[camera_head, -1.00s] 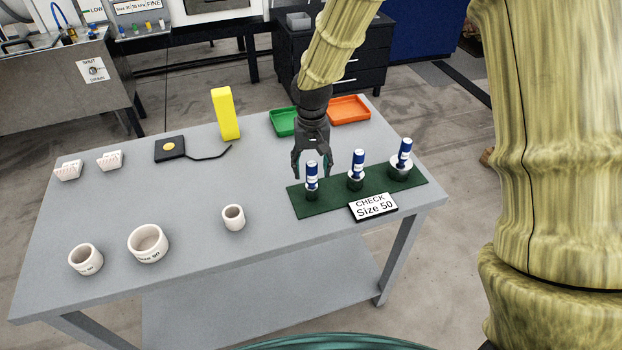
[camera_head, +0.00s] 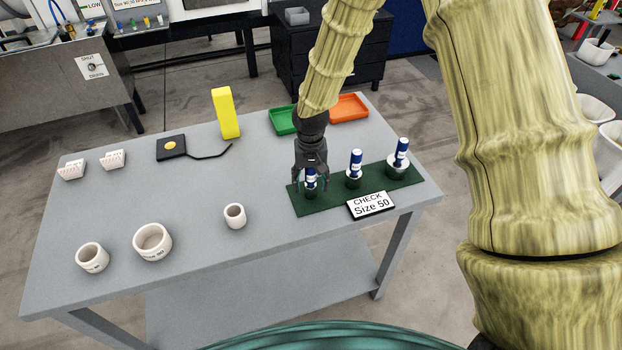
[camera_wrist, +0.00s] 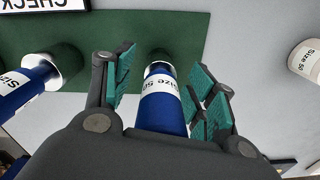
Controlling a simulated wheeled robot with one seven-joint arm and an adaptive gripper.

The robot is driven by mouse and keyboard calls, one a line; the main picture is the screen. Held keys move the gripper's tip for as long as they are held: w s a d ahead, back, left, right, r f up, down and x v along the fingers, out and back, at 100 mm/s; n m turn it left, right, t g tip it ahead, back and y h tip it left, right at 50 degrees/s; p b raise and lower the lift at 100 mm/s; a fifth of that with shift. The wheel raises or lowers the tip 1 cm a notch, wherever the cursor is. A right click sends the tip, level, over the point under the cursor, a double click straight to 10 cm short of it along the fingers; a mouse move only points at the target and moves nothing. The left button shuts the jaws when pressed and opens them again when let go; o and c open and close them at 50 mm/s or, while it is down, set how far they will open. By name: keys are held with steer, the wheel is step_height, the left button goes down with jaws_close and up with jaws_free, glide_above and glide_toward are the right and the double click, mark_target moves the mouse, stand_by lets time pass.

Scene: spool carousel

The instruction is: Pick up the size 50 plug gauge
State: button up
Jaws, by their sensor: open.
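Three plug gauges with blue handles and white labels stand upright on a green mat (camera_head: 335,203). My gripper (camera_head: 311,182) is over the leftmost plug gauge (camera_head: 310,184), with its fingers down on both sides of the handle. In the wrist view this gauge (camera_wrist: 161,98) stands between the open finger pads (camera_wrist: 160,92), its label reading "Size 50" upside down. Gaps show between pads and handle. The middle gauge (camera_head: 354,168) and the larger right gauge (camera_head: 399,160) stand to the right.
Three white rings stand on the grey table (camera_head: 190,270): small (camera_head: 235,215), large (camera_head: 152,242) and medium (camera_head: 92,257). A yellow block (camera_head: 226,113), a green tray (camera_head: 283,121) and an orange tray (camera_head: 349,107) are at the back. The middle gauge stands close beside my gripper.

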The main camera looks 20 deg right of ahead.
steer(key=c, duration=1.2)
steer(key=shift+c, duration=0.2)
steer(key=shift+r, duration=0.15)
